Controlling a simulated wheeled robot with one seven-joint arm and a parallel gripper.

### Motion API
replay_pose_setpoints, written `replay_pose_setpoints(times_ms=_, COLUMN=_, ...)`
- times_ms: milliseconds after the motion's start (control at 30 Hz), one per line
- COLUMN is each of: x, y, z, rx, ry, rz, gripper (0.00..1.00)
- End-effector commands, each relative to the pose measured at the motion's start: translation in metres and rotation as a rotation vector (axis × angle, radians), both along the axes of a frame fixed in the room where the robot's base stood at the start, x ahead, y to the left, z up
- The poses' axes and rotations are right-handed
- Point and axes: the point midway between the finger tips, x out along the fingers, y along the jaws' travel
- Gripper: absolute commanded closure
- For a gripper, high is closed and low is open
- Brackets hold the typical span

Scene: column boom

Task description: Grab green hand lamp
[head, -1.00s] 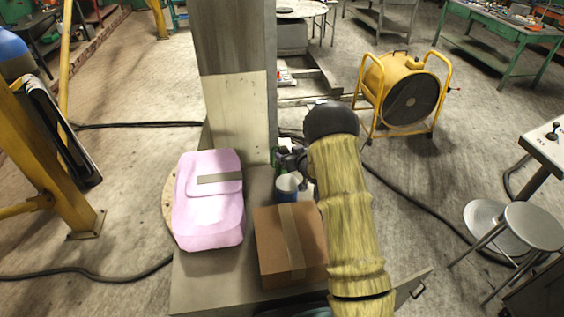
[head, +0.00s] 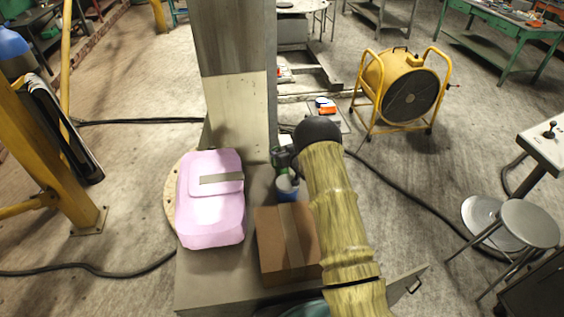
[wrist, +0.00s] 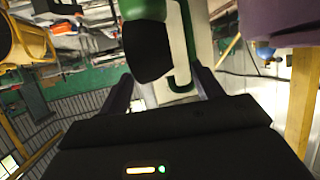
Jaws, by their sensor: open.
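The green hand lamp (head: 281,158) stands at the foot of the column, behind a blue cup-like container, partly hidden by my arm. In the wrist view the lamp (wrist: 150,48) shows close up at the top, with a green body, a black round face and a green curved handle at its right. My gripper (wrist: 163,88) is open, with one dark finger to each side below the lamp. The lamp appears in line with the gap, and I see no finger closed on it. In the head view my gripper is mostly hidden behind the black wrist joint.
A pink backpack (head: 211,215) lies left on the bench top (head: 215,285). A cardboard box (head: 287,245) and the blue container (head: 287,190) sit in front of the lamp. The grey column (head: 235,110) rises right behind. A yellow fan (head: 408,90) stands on the floor beyond.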

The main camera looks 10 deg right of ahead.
Motion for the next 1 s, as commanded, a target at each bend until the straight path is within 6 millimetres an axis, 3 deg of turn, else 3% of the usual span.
replay_pose_setpoints(times_ms=100, x=0.000, y=0.000, z=0.000, rx=0.000, ry=0.000, rz=0.000, gripper=0.36)
replay_pose_setpoints(times_ms=433, x=0.000, y=0.000, z=0.000, rx=0.000, ry=0.000, rz=0.000, gripper=1.00)
replay_pose_setpoints(times_ms=767, x=0.000, y=0.000, z=0.003, rx=0.001, ry=-0.003, rz=0.000, gripper=1.00)
replay_pose_setpoints(times_ms=1000, x=0.001, y=0.000, z=0.024, rx=0.001, ry=-0.006, rz=0.000, gripper=1.00)
